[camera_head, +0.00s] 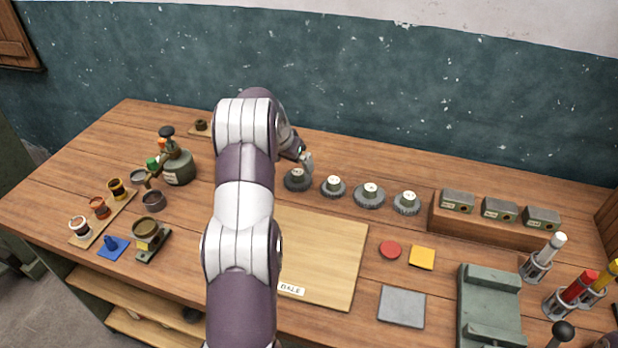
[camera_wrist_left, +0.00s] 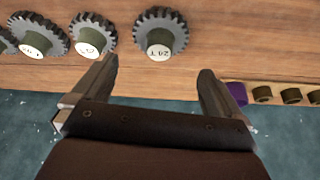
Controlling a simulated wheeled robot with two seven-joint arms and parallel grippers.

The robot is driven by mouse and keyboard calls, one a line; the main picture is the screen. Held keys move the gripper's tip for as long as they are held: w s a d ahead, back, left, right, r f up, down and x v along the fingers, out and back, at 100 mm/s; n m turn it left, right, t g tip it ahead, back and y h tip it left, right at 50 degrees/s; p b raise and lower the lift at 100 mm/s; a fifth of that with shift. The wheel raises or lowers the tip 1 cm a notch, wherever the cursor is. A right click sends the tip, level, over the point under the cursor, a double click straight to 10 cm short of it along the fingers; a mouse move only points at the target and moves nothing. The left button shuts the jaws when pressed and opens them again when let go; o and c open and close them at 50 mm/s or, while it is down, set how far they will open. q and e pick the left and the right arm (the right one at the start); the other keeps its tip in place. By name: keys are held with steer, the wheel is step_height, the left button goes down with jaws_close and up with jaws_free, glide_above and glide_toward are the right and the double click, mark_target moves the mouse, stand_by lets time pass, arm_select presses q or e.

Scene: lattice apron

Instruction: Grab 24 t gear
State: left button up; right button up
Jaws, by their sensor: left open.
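The 24 t gear (camera_head: 297,179) is a dark toothed gear with a pale hub label, lying flat at the left end of a row of gears. It shows in the left wrist view (camera_wrist_left: 158,39), where the label reads 24 T upside down. My left gripper (camera_head: 305,161) is just behind this gear, partly hidden by my own arm. In the left wrist view the left gripper (camera_wrist_left: 158,70) is open and empty. Its fingertips point toward the gear, which lies ahead of the gap between them. My right gripper is not in view.
More gears stand close to the right: one (camera_head: 333,187), a larger one (camera_head: 369,195) and another (camera_head: 407,203). A wooden board (camera_head: 330,250) lies in front. A wooden block with grey boxes (camera_head: 480,227) stands at the right. The wall (camera_head: 400,110) is close behind.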

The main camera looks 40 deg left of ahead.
mark_target(297, 171)
arm_select(q)
steer(key=p+x, duration=0.2)
steer(key=x, duration=0.5)
steer(key=shift+d+f, duration=0.15)
steer(key=shift+f, duration=0.15)
steer(key=c, duration=1.2)
